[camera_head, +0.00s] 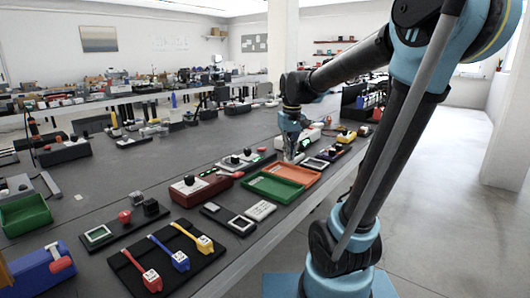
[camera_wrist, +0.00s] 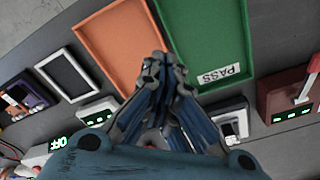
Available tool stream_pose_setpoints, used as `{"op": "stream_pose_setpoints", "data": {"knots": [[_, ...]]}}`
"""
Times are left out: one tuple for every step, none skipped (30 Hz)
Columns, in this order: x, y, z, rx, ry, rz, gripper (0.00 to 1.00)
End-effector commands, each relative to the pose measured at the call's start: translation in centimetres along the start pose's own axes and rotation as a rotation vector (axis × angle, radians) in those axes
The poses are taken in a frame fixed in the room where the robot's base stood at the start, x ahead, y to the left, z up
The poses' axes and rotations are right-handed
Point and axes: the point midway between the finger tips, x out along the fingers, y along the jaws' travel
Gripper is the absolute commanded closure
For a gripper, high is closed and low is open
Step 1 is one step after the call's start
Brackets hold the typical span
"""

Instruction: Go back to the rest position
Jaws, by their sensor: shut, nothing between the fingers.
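My gripper (camera_head: 297,156) points down over the long grey table, just behind the orange tray. In the wrist view my gripper (camera_wrist: 160,62) is shut with nothing between the fingers. Its fingertips appear over the border between the orange tray (camera_wrist: 105,18) and the green tray (camera_wrist: 244,50), which bears a "PASS" label. Both trays look empty; the orange tray (camera_head: 315,176) and the green tray (camera_head: 253,184) also show side by side in the head view. I cannot tell the exact height of the fingertips above the table.
A red box (camera_head: 193,190) with a black knob stands left of the trays. A black mat (camera_head: 200,262) with red, blue and yellow tools lies in front. A green bin (camera_head: 25,214) is at the far left. The floor (camera_head: 440,230) at right is clear.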

Motion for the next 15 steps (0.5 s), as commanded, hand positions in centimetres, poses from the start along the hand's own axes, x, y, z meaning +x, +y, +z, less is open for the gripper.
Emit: {"op": "stream_pose_setpoints", "data": {"knots": [[0.4, 0.6, 1.6, 0.014, 0.006, 0.001, 1.00], [0.6, 0.9, 2.4, 0.021, 0.010, 0.002, 1.00], [0.8, 1.2, 3.4, 0.031, 0.016, 0.003, 1.00], [1.1, 1.4, 4.2, 0.037, 0.020, 0.003, 1.00], [1.3, 1.6, 5.0, 0.044, 0.024, 0.004, 1.00], [1.7, 2.0, 6.0, 0.053, 0.029, 0.005, 1.00], [2.0, 2.2, 6.8, 0.060, 0.032, 0.006, 1.00], [2.3, 2.4, 7.6, 0.067, 0.036, 0.007, 1.00], [2.7, 2.7, 8.6, 0.077, 0.042, 0.008, 1.00], [3.0, 2.9, 9.4, 0.084, 0.046, 0.009, 1.00], [3.4, 3.0, 10.1, 0.091, 0.050, 0.010, 1.00], [3.9, 3.3, 11.1, 0.101, 0.055, 0.012, 1.00], [4.3, 3.4, 11.9, 0.108, 0.058, 0.013, 1.00], [4.7, 3.6, 12.6, 0.115, 0.062, 0.014, 1.00], [5.3, 3.7, 13.6, 0.124, 0.067, 0.015, 1.00]]}}
